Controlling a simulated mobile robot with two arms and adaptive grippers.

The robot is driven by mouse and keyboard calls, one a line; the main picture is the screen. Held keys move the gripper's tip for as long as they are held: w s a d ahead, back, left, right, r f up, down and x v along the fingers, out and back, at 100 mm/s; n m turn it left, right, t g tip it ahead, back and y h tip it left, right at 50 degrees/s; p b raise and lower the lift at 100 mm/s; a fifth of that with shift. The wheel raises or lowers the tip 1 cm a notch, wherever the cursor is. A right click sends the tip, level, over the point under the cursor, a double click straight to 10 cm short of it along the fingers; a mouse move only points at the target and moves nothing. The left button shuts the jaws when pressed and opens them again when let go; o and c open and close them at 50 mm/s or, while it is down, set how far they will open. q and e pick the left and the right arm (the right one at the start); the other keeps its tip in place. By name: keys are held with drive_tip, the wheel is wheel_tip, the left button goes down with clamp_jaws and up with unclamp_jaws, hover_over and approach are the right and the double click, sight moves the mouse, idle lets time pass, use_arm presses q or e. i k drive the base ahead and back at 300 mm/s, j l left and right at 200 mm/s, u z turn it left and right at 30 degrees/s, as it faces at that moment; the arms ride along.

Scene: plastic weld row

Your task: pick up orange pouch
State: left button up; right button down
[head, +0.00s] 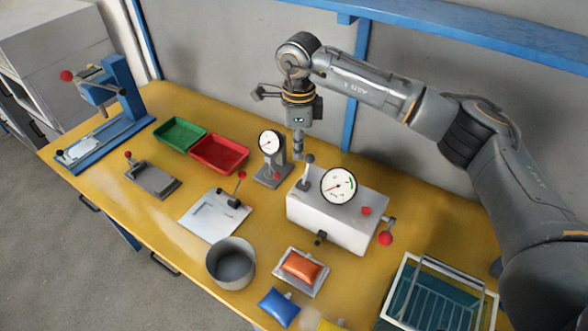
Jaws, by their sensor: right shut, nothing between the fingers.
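The orange pouch (302,267) lies on a small pale tray (283,279) near the front of the yellow table in the head view. My right gripper (298,153) hangs well behind it, beyond the white gauge box, pointing down above the back part of the table. Its fingers are shut with nothing between them, and it is far from the pouch. My left gripper is not in view.
A white gauge box (325,218) with levers stands between gripper and pouch. A wire basket (437,300) is at right. Red (219,154) and green (180,134) bins sit further back.

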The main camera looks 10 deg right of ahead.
sight(307, 270)
drive_tip(key=k+j, duration=0.2)
drive_tip(key=k, duration=0.3)
drive_tip(key=k+j, duration=0.15)
drive_tip(key=k, duration=0.3)
drive_tip(key=k+j, duration=0.2)
drive_tip(key=k, duration=0.3)
